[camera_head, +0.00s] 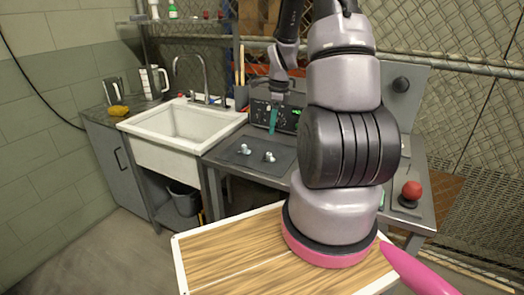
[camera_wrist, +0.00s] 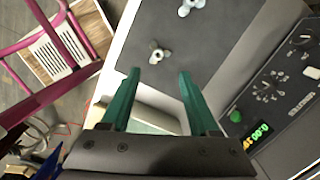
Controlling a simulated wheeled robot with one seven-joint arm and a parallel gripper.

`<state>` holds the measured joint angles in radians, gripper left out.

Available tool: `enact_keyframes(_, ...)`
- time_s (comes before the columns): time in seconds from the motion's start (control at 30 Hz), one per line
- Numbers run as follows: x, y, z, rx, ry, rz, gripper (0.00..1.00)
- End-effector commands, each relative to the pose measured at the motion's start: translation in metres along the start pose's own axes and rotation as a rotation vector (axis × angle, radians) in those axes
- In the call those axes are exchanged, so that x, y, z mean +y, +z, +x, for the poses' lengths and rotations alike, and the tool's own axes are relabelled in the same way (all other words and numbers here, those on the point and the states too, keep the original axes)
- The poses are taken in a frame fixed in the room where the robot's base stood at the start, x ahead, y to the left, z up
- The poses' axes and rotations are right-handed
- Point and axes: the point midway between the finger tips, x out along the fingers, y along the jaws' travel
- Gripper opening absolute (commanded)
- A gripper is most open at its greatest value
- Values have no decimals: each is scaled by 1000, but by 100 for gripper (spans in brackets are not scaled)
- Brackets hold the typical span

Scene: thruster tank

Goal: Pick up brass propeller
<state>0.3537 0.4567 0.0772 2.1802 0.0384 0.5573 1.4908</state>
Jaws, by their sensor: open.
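Two small propeller-like pieces lie apart on a dark grey mat (camera_head: 238,163). The nearer one (camera_head: 269,157) also shows in the wrist view (camera_wrist: 158,53), just beyond my fingertips, and looks pale with a slight tan tint. The other one (camera_head: 245,149) shows at the top edge of the wrist view (camera_wrist: 190,6) and looks whiter. I cannot tell for sure by colour which is brass. My gripper (camera_wrist: 158,72) has its teal fingers spread with nothing between them. In the head view its teal finger (camera_head: 272,121) hangs above the bench, in front of the console.
A black console (camera_head: 284,115) with knobs and a green display stands behind the mat. A white sink (camera_head: 190,125) is to the left. A red knob (camera_head: 411,191) stands on the right of the bench. A wood-topped surface (camera_head: 220,250) is in front.

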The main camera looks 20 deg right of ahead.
Motion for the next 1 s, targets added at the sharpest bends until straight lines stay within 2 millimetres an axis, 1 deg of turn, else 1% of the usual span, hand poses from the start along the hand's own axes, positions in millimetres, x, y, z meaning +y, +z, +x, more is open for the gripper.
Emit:
enact_keyframes(0.13, 0, -1, 18, 1, 8, 13, 61)
enact_keyframes(0.3, 1, -2, 45, 1, 8, 12, 61)
enact_keyframes(0.57, 3, -5, 67, 1, 7, 11, 61)
enact_keyframes(0.73, 8, -13, 92, 0, 8, 11, 61)
enact_keyframes(0.8, 7, -12, 101, 1, 7, 9, 61)
enact_keyframes(0.9, 7, -12, 109, 1, 6, 10, 61)
enact_keyframes(1.0, 6, -12, 111, 0, 4, 9, 61)
